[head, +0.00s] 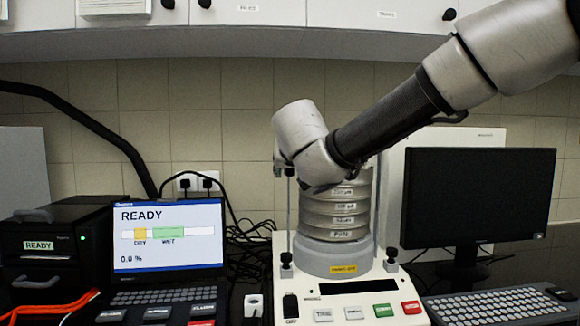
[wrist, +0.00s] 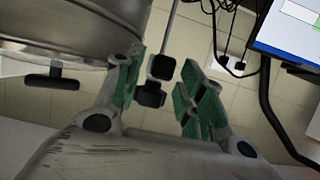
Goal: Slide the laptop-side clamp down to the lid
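The laptop-side clamp, a pair of small black blocks (wrist: 160,68), sits on a thin metal rod (wrist: 172,28) in the wrist view. My gripper (wrist: 163,66) has green-padded fingers spread on either side of it; the left finger is close, and a gap shows at the right finger. The round metal sieve stack (wrist: 70,30) with its lid fills the upper left of this upside-down view. In the head view the stack (head: 335,215) stands on the shaker; my arm hides its lid and the clamp. The left rod (head: 289,215) shows below my wrist.
A black T-shaped part (wrist: 50,80) is beside the lid. The laptop (head: 168,240) reads READY, left of the shaker base (head: 345,290). A monitor (head: 478,200) and keyboard (head: 495,305) stand right. Cables (head: 240,225) lie behind; cabinets (head: 270,14) hang above.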

